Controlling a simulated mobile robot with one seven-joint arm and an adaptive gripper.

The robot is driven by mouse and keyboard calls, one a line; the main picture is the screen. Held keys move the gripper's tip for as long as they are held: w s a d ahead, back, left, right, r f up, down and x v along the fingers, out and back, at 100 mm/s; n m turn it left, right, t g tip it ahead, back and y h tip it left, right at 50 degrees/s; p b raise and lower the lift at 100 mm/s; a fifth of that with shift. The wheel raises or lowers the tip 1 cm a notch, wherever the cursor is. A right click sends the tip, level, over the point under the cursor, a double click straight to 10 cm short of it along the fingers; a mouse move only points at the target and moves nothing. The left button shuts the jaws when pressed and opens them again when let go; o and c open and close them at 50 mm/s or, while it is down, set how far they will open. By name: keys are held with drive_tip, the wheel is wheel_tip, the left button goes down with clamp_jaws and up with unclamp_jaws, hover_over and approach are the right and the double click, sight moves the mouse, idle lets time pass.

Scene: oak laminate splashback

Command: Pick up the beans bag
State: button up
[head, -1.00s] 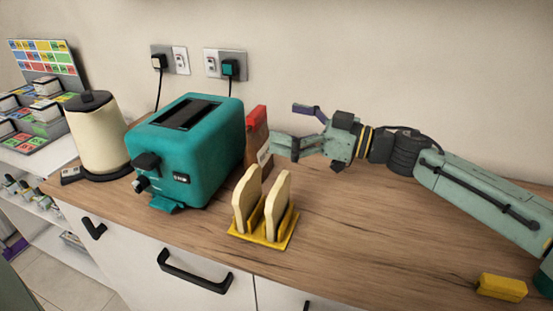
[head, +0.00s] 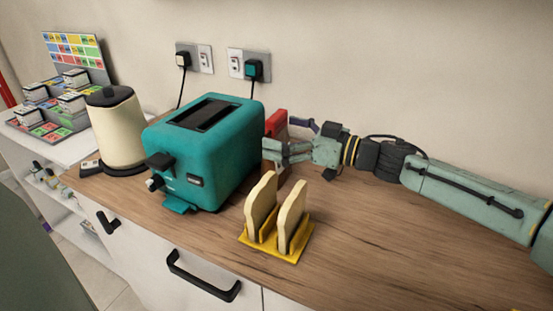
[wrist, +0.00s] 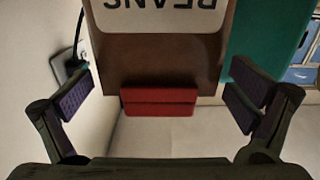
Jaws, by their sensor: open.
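The beans bag is a brown bag with a red top, standing behind the toaster's right side. In the head view its red top (head: 276,122) shows, and my gripper and the toaster hide much of the rest. In the wrist view the bag (wrist: 158,62) appears upside down with a pale label reading BEANS, and its red top lies between my fingers. My gripper (head: 290,140) is open at the bag's right side. In the wrist view the gripper's (wrist: 160,101) two purple-padded fingers stand apart on either side of the bag, with gaps to it.
A teal toaster (head: 205,150) stands close left of the bag. A yellow rack (head: 276,243) with two bread slices stands in front. A cream kettle (head: 118,130) is at the left, and wall sockets (head: 248,65) are behind. The counter (head: 370,225) is clear to the right.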

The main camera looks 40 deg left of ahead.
drive_tip(key=shift+s+a, duration=0.15)
drive_tip(key=shift+a, duration=0.5)
drive_tip(key=shift+c, duration=0.4)
drive_tip(key=c, duration=1.6)
